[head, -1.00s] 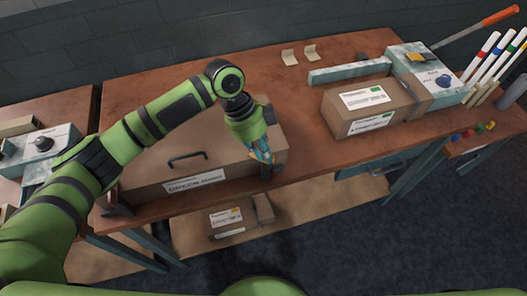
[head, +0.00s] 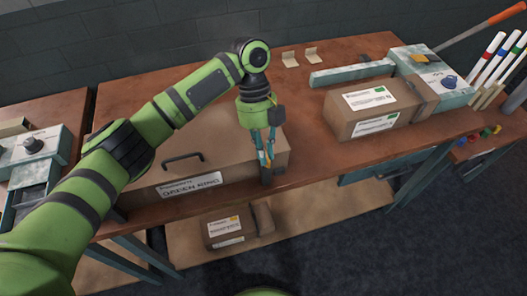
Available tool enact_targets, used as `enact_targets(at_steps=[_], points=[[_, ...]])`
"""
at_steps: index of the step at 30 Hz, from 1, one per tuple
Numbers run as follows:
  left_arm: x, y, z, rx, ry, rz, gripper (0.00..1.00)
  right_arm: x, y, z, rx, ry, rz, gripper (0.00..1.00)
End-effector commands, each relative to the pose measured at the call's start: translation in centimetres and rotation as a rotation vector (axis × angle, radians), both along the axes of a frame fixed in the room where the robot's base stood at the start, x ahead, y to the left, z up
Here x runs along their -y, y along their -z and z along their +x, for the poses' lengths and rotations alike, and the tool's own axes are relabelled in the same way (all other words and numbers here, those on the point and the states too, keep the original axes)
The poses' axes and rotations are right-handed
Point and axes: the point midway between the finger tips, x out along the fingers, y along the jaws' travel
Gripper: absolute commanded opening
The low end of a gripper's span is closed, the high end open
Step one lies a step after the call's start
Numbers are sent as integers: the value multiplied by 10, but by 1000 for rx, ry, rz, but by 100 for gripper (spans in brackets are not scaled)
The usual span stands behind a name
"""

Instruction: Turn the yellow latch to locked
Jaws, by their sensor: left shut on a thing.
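A brown case (head: 220,138) with a dark handle (head: 183,162) and a white "GREEN RING" label lies on the table. My left gripper (head: 267,163) points down at the case's front right corner. Its fingers are shut on a dark grey piece (head: 266,178) there, largely hidden by the fingertips. I cannot tell whether this piece belongs to the latch. No yellow shows on it. My right gripper is not in view.
A labelled carton (head: 367,107) and the pale marbled box (head: 428,76) stand on the right of the table (head: 300,160). Another carton (head: 230,229) sits on the low shelf. Bare tabletop lies between case and carton.

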Motion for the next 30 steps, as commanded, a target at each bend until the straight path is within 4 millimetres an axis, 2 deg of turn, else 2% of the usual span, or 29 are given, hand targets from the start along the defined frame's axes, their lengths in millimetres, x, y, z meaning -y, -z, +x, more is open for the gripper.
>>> enact_targets(at_steps=[19,21,22,30], points=[[1,-2,1,4,54,-2,0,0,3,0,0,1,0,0],[1,-1,1,4,53,-1,34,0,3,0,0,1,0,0],[0,-1,1,4,53,-1,39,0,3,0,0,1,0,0],[0,-1,1,2,52,0,39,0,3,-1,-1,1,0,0]])
